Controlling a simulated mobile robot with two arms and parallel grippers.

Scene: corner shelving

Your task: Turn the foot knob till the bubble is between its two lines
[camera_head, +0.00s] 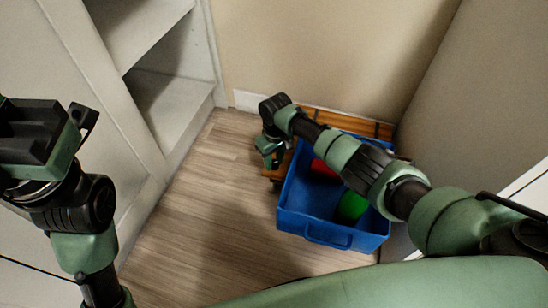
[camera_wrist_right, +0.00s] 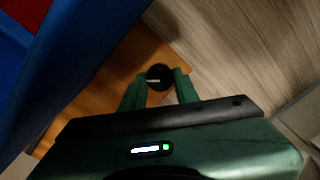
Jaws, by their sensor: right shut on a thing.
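My right gripper (camera_head: 271,160) reaches down at the left front corner of a low wooden platform (camera_head: 317,118). In the right wrist view its two green fingers (camera_wrist_right: 159,88) are shut on a round black knob (camera_wrist_right: 159,74) with a short pale mark on it. The knob is at the corner of the wooden board (camera_wrist_right: 118,68). I cannot make out a bubble or its two lines in either view. My left gripper (camera_head: 35,130) is at the far left, away from the platform; its fingertips cannot be made out.
A blue bin (camera_head: 325,231) stands on the platform and holds a red thing (camera_head: 325,168) and a green thing (camera_head: 351,207). White shelving (camera_head: 172,100) is on the left, a beige wall behind. The wooden floor (camera_head: 200,230) between shelving and bin is clear.

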